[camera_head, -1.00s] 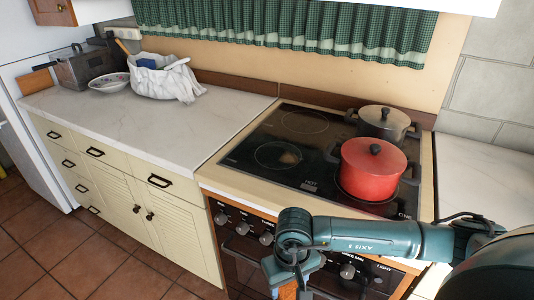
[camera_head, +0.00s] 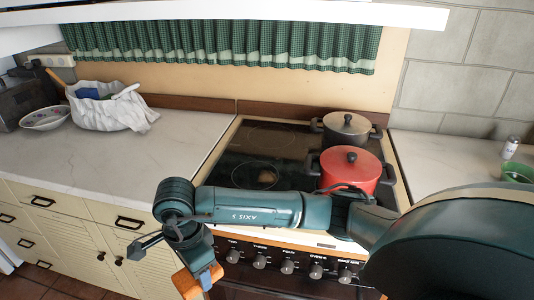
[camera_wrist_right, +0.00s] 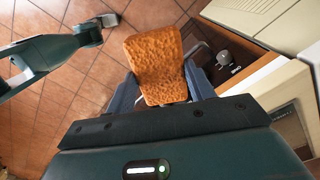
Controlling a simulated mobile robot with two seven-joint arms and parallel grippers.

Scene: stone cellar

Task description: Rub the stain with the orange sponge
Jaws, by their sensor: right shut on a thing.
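My right gripper (camera_wrist_right: 160,90) is shut on the orange sponge (camera_wrist_right: 156,65), which sticks out from between its fingers in the right wrist view. In the head view the orange sponge (camera_head: 188,283) hangs at the bottom, in front of the drawers and left of the stove knobs. The sponge is in the air over the floor and touches no surface that I can see. An arm that looks like my left one enters the wrist view from the left; the jaws of its left gripper (camera_wrist_right: 95,31) are unclear.
The stove (camera_head: 242,178) holds a red pot (camera_head: 350,172) and a grey pot (camera_head: 346,130) on its right side. The left counter (camera_head: 180,135) has clear room; a bowl (camera_head: 45,118) and a white cloth-lined basket (camera_head: 105,110) stand at its far left. A green cup (camera_head: 517,172) stands at right.

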